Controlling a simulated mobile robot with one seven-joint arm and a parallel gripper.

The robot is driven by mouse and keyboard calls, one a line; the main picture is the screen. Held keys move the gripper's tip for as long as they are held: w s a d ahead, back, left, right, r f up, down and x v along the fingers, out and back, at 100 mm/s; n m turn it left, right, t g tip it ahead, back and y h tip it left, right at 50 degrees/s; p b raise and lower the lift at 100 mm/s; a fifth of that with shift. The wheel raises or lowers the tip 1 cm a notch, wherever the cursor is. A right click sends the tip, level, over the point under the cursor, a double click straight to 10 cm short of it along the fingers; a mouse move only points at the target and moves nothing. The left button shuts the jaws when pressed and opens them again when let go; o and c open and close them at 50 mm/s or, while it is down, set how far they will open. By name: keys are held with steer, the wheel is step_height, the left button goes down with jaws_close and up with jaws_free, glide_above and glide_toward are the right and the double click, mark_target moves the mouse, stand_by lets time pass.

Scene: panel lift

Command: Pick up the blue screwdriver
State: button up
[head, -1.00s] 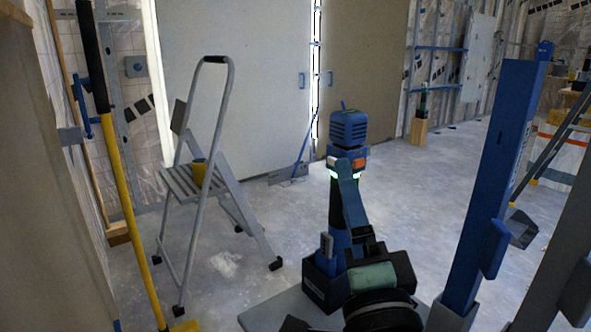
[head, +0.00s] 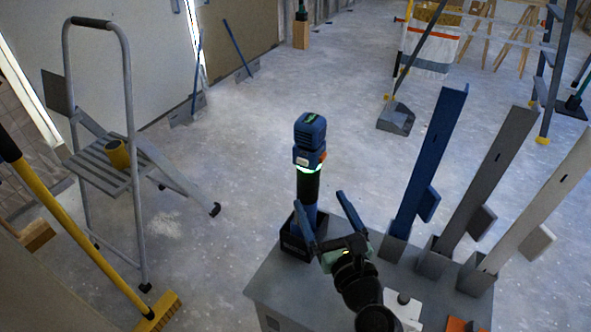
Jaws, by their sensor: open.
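What looks like the blue screwdriver (head: 310,131) stands upright in a black holder (head: 294,246) on the grey platform's left corner. It has a blue head, an orange patch, a glowing green ring and a black neck. My gripper (head: 319,198) is open, its two blue fingers pointing up and away at the holder, just in front of the screwdriver's lower part. The left finger overlaps the lower shaft in the picture; the right finger is clear of it. I see no grip on it. I cannot tell the exact gap in depth.
Blue (head: 425,170), grey (head: 489,180) and white (head: 541,202) long-bladed tools stand in holders on the platform's right. A step ladder (head: 104,170) holding a yellow cup (head: 117,154) and a yellow broom (head: 90,248) are at left. Open floor lies behind the screwdriver.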

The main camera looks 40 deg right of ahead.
mark_target(304, 167)
steer(key=b+x, duration=0.3)
steer(key=x, duration=0.8)
steer(key=shift+w+d+r, duration=0.1)
steer(key=shift+w+d, duration=0.1)
steer(key=shift+w, duration=0.15)
jaws_close()
steer(key=shift+r, duration=0.25)
